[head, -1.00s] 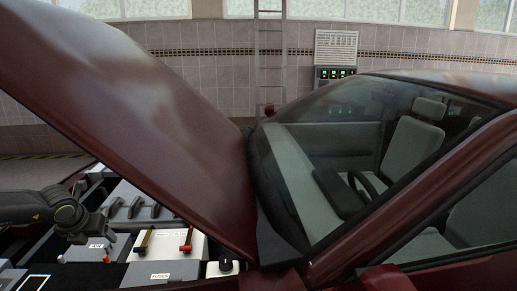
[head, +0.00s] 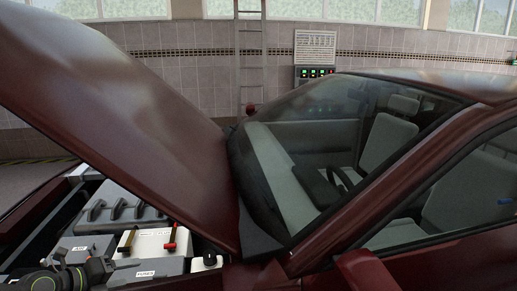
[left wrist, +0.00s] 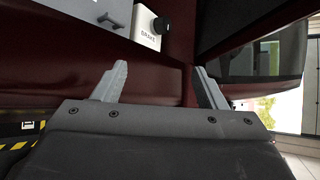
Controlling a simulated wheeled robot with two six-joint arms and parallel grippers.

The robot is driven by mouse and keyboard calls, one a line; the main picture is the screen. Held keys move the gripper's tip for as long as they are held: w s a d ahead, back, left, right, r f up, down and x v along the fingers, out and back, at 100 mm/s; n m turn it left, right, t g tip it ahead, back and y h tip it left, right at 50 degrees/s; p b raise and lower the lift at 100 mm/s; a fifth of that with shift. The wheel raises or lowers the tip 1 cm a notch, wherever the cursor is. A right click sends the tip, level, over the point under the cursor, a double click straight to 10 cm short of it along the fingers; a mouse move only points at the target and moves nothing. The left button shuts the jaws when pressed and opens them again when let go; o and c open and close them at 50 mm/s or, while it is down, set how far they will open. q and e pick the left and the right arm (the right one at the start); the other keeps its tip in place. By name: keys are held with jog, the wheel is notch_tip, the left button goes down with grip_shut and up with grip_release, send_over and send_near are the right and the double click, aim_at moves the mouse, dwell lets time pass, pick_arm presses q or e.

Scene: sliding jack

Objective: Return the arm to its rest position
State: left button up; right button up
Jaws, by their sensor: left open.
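My left arm (head: 70,277) shows at the bottom left of the head view, low in front of the engine bay; its fingertips cannot be made out there. In the left wrist view my left gripper (left wrist: 161,80) is open, its two grey fingers wide apart with nothing between them. Beyond the fingers is the dark red car body, with the white box marked BRAKE (left wrist: 148,28) and its black cap above them. My right gripper is in neither view.
The raised dark red hood (head: 120,110) slants over the engine bay. In the bay are a grey engine cover (head: 122,210) and a white box with yellow and red handles (head: 152,243). The windshield (head: 330,150) is to the right. A ladder (head: 250,60) stands behind.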

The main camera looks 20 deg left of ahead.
pick_arm(q)
jog(key=s+d+f+n+g+y, duration=0.15)
jog(key=s+f+n+y, duration=0.35)
jog(key=n, duration=0.6)
jog(key=s+d+f+n+y, duration=0.3)
jog(key=s+n+y, duration=0.3)
jog(key=n, duration=0.6)
jog(key=s+d+f+n+g+h, duration=0.2)
jog(key=s+d+f+g+h, duration=0.1)
jog(key=s+d, duration=0.3)
jog(key=s+d+f+n+g+h, duration=0.2)
jog(key=s+d+f+g+h, duration=0.15)
jog(key=d, duration=0.55)
notch_tip(320, 180, down, 28)
jog(key=s+a+f+g+b, duration=0.1)
jog(key=s+b, duration=0.1)
jog(key=b, duration=0.1)
jog(key=s+d+f+g+b, duration=0.1)
jog(key=s+f+b, duration=0.1)
jog(key=s+f, duration=1.2)
notch_tip(320, 180, down, 3)
jog(key=shift+s+f+g+b, duration=0.1)
jog(key=shift+s+g+b, duration=0.05)
jog(key=shift+g+b, duration=0.15)
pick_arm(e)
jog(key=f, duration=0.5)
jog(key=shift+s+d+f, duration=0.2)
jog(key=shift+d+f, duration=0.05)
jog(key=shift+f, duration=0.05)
